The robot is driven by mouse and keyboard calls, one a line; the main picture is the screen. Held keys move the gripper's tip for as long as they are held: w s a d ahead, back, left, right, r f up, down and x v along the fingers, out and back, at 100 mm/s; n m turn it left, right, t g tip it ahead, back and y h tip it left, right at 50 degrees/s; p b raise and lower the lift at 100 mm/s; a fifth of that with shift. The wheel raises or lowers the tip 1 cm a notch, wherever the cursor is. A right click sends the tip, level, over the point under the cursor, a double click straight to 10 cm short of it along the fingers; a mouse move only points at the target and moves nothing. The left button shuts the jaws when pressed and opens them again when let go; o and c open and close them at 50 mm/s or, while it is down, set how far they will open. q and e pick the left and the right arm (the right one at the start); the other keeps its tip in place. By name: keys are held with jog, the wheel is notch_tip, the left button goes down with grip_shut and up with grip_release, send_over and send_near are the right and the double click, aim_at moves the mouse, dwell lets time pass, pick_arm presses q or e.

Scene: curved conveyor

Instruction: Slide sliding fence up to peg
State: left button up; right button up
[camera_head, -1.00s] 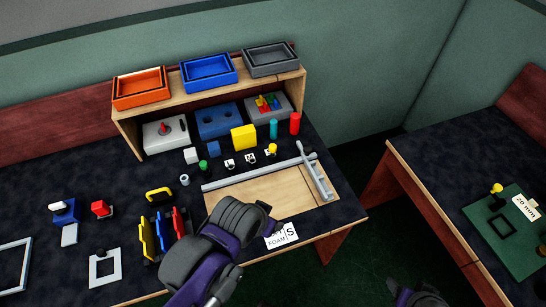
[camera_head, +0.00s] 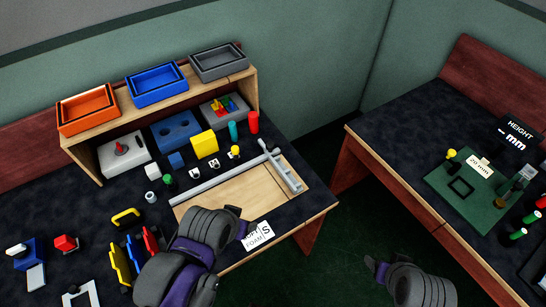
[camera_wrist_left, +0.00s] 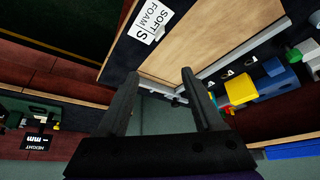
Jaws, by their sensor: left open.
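The grey metal fence bar (camera_head: 282,168) lies across the right end of a wooden board (camera_head: 230,197). A long grey rail (camera_head: 222,181) runs along the board's back edge and meets it. Which piece is the peg is unclear; a small yellow-topped post (camera_head: 235,151) stands just behind the rail. My left gripper (camera_head: 243,229) is over the board's front edge, apart from the fence. In the left wrist view its two dark fingers (camera_wrist_left: 160,77) are spread and empty, with the board (camera_wrist_left: 215,40) beyond. My right gripper (camera_head: 376,268) is low at the bottom, over the floor; its jaws are unclear.
Colored blocks and cylinders stand behind the rail, beneath a shelf (camera_head: 170,103) with three trays. A soft foam card (camera_head: 257,236) lies at the front edge. A gap separates this table from the right table (camera_head: 395,160), which holds a green plate (camera_head: 480,183).

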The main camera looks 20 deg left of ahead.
pick_arm(q)
jog(key=shift+o, duration=0.4)
jog(key=n+b, duration=0.1)
jog(key=b, duration=1)
send_over(269, 145)
jog(key=s, duration=0.4)
jog(key=f, duration=0.1)
jog(key=shift+g, duration=0.4)
jog(key=b+x, duration=0.1)
jog(key=x, duration=0.9)
jog(key=shift+s+d+f, duration=0.15)
jog(key=shift+d, duration=0.05)
jog(key=shift+c, duration=0.4)
grip_shut()
jog(key=shift+s+a, duration=0.1)
